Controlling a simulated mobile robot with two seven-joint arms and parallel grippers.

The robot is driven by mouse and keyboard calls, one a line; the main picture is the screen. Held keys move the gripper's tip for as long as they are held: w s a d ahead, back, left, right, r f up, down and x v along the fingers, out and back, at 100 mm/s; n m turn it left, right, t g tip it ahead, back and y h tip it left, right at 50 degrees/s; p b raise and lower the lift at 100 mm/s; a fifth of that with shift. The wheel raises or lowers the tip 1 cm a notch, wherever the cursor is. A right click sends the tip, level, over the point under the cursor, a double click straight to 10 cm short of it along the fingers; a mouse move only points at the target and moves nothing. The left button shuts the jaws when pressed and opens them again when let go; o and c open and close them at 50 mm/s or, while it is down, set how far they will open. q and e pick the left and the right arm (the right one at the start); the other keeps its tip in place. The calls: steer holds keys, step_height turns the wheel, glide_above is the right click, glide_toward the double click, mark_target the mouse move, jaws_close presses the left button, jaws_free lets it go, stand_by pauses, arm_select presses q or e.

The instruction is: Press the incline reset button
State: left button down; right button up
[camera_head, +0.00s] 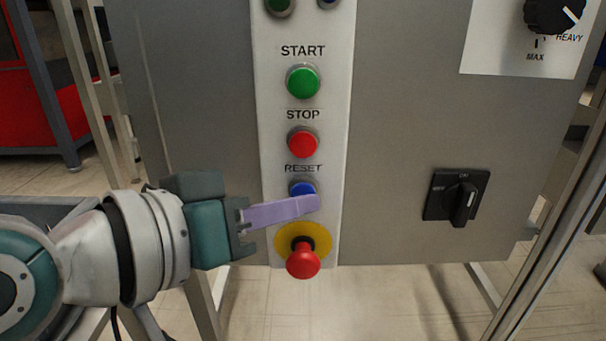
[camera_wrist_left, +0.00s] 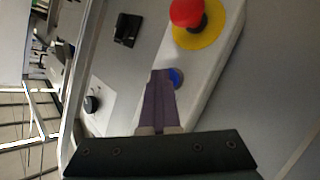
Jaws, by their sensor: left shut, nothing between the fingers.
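The blue reset button (camera_head: 301,187) sits under the RESET label on the white strip of the grey control box. My left gripper (camera_head: 316,203) reaches in from the left with its purple fingers shut and empty. Its fingertips are in front of the lower part of the blue button in the head view. In the left wrist view the fingertips (camera_wrist_left: 161,74) are right beside the blue button (camera_wrist_left: 176,78). I cannot tell whether they touch it. My right gripper is not in view.
A red emergency stop (camera_head: 303,262) on a yellow disc juts out just below my fingers. A red stop button (camera_head: 303,143) and a green start button (camera_head: 303,82) are above. A black rotary switch (camera_head: 457,198) is at the right. The panel between is flat and bare.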

arm_select(q)
steer(key=shift+s+p, duration=0.6)
steer(key=shift+s, duration=0.15)
steer(key=shift+r, duration=0.1)
steer(key=s+p, duration=0.3)
steer(key=s, duration=0.2)
stand_by(0.5)
